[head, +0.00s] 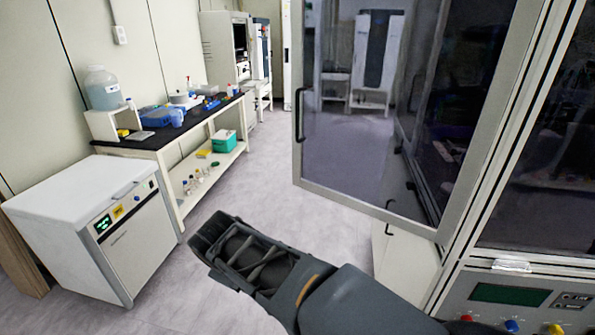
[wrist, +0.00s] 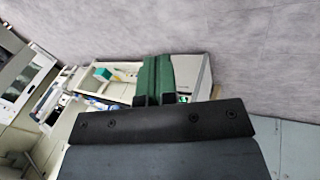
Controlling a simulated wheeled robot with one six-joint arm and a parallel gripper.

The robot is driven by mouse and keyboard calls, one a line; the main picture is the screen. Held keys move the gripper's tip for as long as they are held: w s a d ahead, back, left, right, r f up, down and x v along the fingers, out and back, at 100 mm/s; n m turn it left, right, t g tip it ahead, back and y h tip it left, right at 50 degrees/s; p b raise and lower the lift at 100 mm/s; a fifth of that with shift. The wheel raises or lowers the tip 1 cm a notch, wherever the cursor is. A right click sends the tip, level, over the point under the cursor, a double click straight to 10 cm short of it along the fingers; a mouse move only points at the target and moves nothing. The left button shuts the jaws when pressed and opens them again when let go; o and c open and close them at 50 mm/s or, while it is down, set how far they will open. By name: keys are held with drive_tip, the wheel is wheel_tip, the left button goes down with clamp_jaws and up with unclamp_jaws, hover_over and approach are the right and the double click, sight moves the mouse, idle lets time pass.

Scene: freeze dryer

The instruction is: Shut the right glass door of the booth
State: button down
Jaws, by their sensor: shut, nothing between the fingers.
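A glass door (head: 350,196) with a grey metal frame stands swung open from the booth (head: 520,140), on the right half of the head view. Its black handle (head: 300,115) is on the free edge, on the door's left side. I cannot tell for sure whether the open door is the right one. My arm reaches across the lower middle of the head view, left of and below the door, apart from it in the picture. My gripper (wrist: 157,75) shows in the wrist view with green fingers together, holding nothing.
A white cabinet (head: 95,235) with a green display stands at lower left. Behind it is a black-topped bench (head: 160,140) with bottles and boxes. The booth's control panel (head: 530,300) is at lower right. Grey floor (head: 255,190) lies clear between bench and door.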

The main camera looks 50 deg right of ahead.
drive_tip(key=w+d+n+g+h+b, duration=0.15)
drive_tip(key=d+n+h+b, duration=0.25)
drive_tip(key=d+n+h, duration=0.55)
drive_tip(key=n+h+b, duration=0.4)
drive_tip(key=n+h, duration=0.1)
drive_tip(key=n, duration=0.1)
approach(321, 165)
drive_tip(key=shift+t+y, duration=0.25)
drive_tip(key=shift+t, duration=0.1)
drive_tip(key=d+p, duration=0.1)
drive_tip(key=d, duration=0.4)
drive_tip(key=shift+w+d, duration=0.1)
drive_tip(key=shift+d, duration=0.2)
drive_tip(key=shift+w+d, duration=0.15)
drive_tip(key=shift+d, duration=0.8)
